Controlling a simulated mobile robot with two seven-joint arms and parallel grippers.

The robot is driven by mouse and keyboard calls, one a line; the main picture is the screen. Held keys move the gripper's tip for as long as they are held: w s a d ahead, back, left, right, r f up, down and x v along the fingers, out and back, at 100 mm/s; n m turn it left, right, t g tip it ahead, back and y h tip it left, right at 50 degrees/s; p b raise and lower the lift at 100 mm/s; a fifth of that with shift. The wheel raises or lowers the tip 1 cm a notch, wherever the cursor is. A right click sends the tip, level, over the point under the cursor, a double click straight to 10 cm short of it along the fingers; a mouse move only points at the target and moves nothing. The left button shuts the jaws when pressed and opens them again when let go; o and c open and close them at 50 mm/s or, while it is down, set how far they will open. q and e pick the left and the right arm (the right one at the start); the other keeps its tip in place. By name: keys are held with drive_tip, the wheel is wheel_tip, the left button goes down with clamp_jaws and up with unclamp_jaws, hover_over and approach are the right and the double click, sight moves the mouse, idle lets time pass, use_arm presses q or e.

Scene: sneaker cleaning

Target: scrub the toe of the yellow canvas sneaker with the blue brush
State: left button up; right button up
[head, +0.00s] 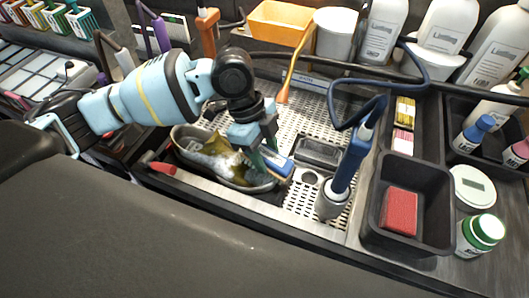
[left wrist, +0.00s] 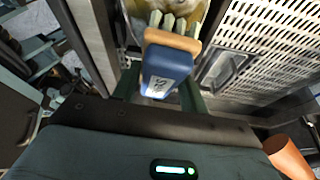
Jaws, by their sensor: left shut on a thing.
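The sneaker (head: 222,158), with worn yellow-brown and white patches, lies in a shallow recess of the metal work surface, its right end below my left gripper. My left gripper (head: 262,148) is shut on the blue brush (head: 279,164). In the left wrist view the brush (left wrist: 168,70) sits between the fingers, with a tan edge and pale green bristles pointing to the top, toward the sneaker (left wrist: 190,8). The brush is at the sneaker's right end; I cannot tell whether the bristles touch it. My right gripper is not in view.
A blue-handled tool (head: 351,160) stands upright in a holder right of the brush. A black bin (head: 432,200) holds a red sponge (head: 399,211). Bottles and an orange tub (head: 280,22) stand at the back. A perforated metal plate (head: 305,112) lies behind the sneaker.

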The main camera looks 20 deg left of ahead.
use_arm(q)
drive_tip(key=shift+w+d, duration=0.15)
drive_tip(key=shift+w, duration=1.5)
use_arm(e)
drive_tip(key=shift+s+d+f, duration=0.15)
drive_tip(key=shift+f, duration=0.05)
use_arm(q)
drive_tip(key=shift+s+p, duration=0.55)
drive_tip(key=shift+s, duration=0.2)
drive_tip(key=shift+s+a+f+p, duration=0.15)
drive_tip(key=shift+s+p, duration=0.1)
drive_tip(key=shift+s, duration=0.2)
drive_tip(key=shift+s+a+f+p, duration=0.1)
drive_tip(key=shift+s+p, duration=0.1)
drive_tip(key=shift+s, duration=0.65)
drive_tip(key=shift+f, duration=0.15)
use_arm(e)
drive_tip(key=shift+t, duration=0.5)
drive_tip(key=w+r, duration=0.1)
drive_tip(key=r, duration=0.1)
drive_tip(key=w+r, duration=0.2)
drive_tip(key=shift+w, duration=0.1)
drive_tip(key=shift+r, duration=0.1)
